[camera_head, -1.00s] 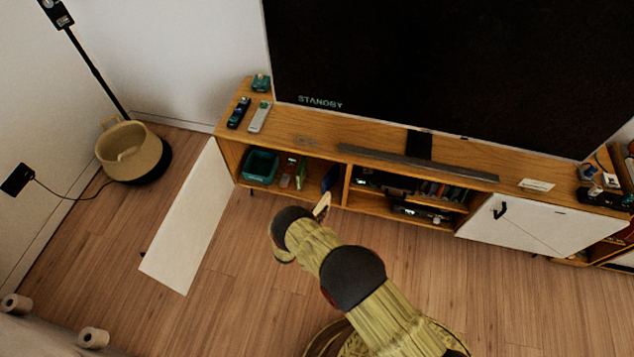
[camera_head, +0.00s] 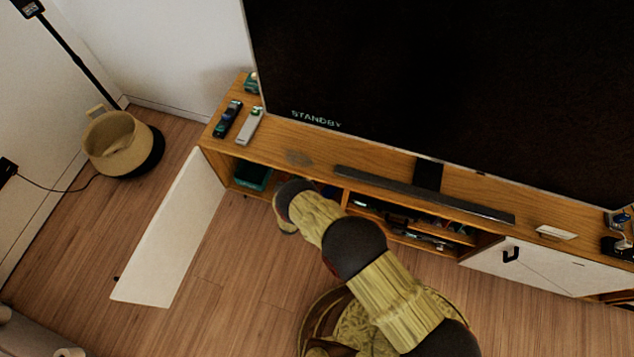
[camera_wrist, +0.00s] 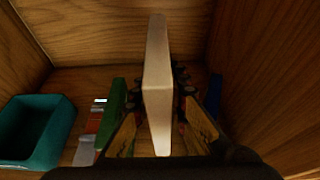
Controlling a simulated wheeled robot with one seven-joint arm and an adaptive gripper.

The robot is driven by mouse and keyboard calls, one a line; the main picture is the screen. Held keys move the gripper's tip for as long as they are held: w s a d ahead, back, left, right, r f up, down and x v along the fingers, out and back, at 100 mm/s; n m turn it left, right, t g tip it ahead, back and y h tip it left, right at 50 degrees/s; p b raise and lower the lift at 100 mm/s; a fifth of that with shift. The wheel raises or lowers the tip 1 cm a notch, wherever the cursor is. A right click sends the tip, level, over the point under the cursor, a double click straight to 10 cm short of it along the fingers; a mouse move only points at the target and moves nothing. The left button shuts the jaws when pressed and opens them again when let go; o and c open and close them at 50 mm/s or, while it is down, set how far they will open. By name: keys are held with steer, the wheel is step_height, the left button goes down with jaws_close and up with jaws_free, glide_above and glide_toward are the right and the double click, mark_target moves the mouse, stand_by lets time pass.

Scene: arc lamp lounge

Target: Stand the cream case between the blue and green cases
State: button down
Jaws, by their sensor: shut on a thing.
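The cream case (camera_wrist: 157,85) stands on edge between the fingers of my gripper (camera_wrist: 160,125) in the wrist view. My gripper is shut on it, inside the open left compartment of the cabinet. The green case (camera_wrist: 114,116) stands to its left and the blue case (camera_wrist: 214,95) to its right, close to the compartment's right wall. The cream case appears apart from both. Whether its lower edge touches the compartment floor I cannot tell. In the head view my arm hides the cases and my gripper.
A teal bin (camera_wrist: 35,132) sits at the compartment's left, with red and grey items (camera_wrist: 90,128) beside it. A shelf divider borders the compartment. A woven basket (camera_head: 118,145) stands on the floor at left.

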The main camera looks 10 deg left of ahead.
steer(key=shift+w+a+f, duration=0.15)
steer(key=shift+w+a, duration=0.05)
steer(key=shift+s+d, duration=0.1)
steer(key=shift+s, duration=0.05)
step_height(320, 180, down, 10)
steer(key=b, duration=0.4)
steer(key=shift+s+d+b, duration=0.1)
steer(key=shift+d+b, duration=0.05)
steer(key=shift+b, duration=0.25)
steer(key=shift+r, duration=0.2)
steer(key=shift+f, duration=0.1)
steer(key=c, duration=2.1)
jaws_free()
steer(key=shift+o, duration=0.2)
